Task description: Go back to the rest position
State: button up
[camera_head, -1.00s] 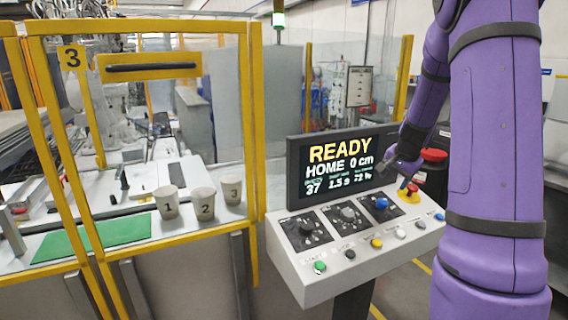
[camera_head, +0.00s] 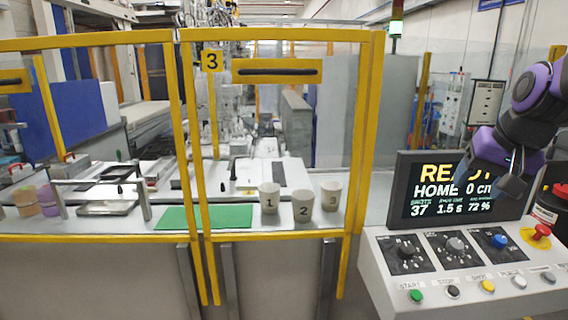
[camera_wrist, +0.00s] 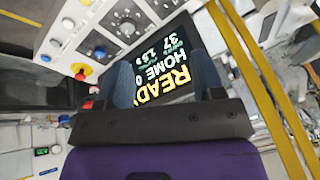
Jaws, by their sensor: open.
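My gripper (camera_head: 515,182) is at the right of the head view, in front of the upper right part of the control console's screen (camera_head: 425,205). It is empty, and its jaws are open. In the wrist view my gripper's fingers (camera_wrist: 165,85) spread in front of the same screen (camera_wrist: 180,60), which shows READY and HOME. The console (camera_head: 385,262) has three knobs, a row of several push buttons and a red emergency stop (camera_head: 541,230) on a yellow base. I cannot judge the gap between my gripper and the screen.
A yellow-framed guard fence (camera_head: 365,150) with panel 3 stands left of the console. Behind it a white table holds a green mat (camera_head: 205,217) and three cups numbered 1 (camera_head: 269,199), 2 (camera_head: 303,206) and 3 (camera_head: 331,196). A red-topped post (camera_head: 548,205) stands right of the screen.

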jog(key=s+a+n, duration=0.5)
jog(key=s+a, duration=0.3)
jog(key=s, duration=0.5)
jog(key=shift+s+r, duration=0.25)
jog(key=shift+r, duration=0.15)
dwell(1.1)
